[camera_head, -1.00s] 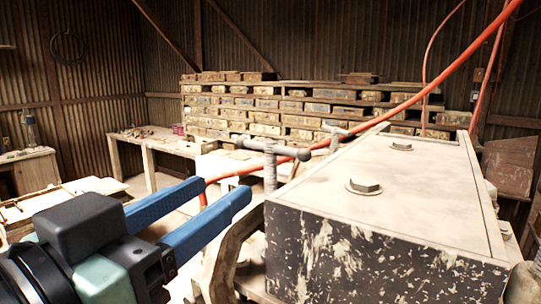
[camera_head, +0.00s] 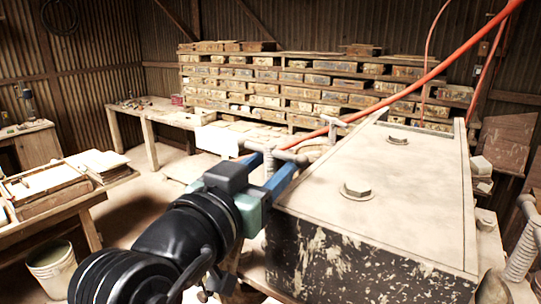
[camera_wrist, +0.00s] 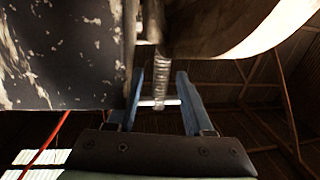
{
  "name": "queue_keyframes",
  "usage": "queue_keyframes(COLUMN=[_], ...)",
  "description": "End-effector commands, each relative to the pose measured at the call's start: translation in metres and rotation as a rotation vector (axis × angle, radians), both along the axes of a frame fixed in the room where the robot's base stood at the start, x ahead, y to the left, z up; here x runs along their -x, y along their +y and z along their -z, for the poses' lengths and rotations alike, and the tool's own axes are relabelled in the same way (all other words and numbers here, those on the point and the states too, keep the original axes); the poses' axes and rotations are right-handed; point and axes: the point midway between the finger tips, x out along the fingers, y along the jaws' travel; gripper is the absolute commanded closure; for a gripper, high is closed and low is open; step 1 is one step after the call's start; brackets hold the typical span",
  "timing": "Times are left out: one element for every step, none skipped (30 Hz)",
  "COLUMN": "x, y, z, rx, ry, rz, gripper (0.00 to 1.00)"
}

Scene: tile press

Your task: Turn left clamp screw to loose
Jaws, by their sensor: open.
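The left clamp screw (camera_head: 276,152) is a grey threaded rod with a T-shaped cross handle, standing at the left side of the press box. My gripper (camera_head: 272,164) has its blue fingers open, one on each side of the screw just below the handle. In the wrist view, the threaded shaft (camera_wrist: 160,82) shows between the two fingers of my gripper (camera_wrist: 160,78), with a gap on both sides. The shaft's lower part is hidden behind my gripper in the head view.
The press box (camera_head: 390,190) with bolts on its pale lid stands close on the right. Another T-handled screw (camera_head: 333,124) is behind. An orange hose (camera_head: 420,82) crosses above. A table with trays (camera_head: 50,205) and a bucket (camera_head: 52,268) stand left, with open floor between.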

Motion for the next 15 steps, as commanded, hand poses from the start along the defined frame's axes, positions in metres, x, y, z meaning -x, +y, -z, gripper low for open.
queue_keyframes(x=[-0.0005, -0.0006, -0.0006, -0.0005, -0.0004, -0.0004, -0.0004, -0.0004, -0.0004, -0.0003, -0.0003, -0.0003, -0.0003, -0.0002, -0.0002], y=[-0.0004, -0.0004, -0.0003, -0.0003, -0.0002, -0.0002, -0.0002, -0.0002, -0.0002, -0.0001, -0.0001, -0.0001, -0.0001, -0.0001, -0.0001], z=[0.0003, 0.0004, 0.0005, 0.0006, 0.0006, 0.0005, 0.0005, 0.0005, 0.0004, 0.0004, 0.0004, 0.0003, 0.0003, 0.0003, 0.0002], rx=[0.0, 0.0, 0.0, 0.0, 0.0, 0.0, 0.0, 0.0, 0.0, 0.0, 0.0, 0.0, 0.0, 0.0, 0.0], ry=[0.0, 0.0, 0.0, 0.0, 0.0, 0.0, 0.0, 0.0, 0.0, 0.0, 0.0, 0.0, 0.0, 0.0, 0.0], rz=[0.0, 0.0, 0.0, 0.0, 0.0, 0.0, 0.0, 0.0, 0.0, 0.0, 0.0, 0.0, 0.0, 0.0, 0.0], gripper=[0.48, 0.48, 0.48, 0.48, 0.48, 0.48, 0.52, 0.57, 0.65, 0.7, 0.75, 0.83, 0.88, 0.93, 1.0])
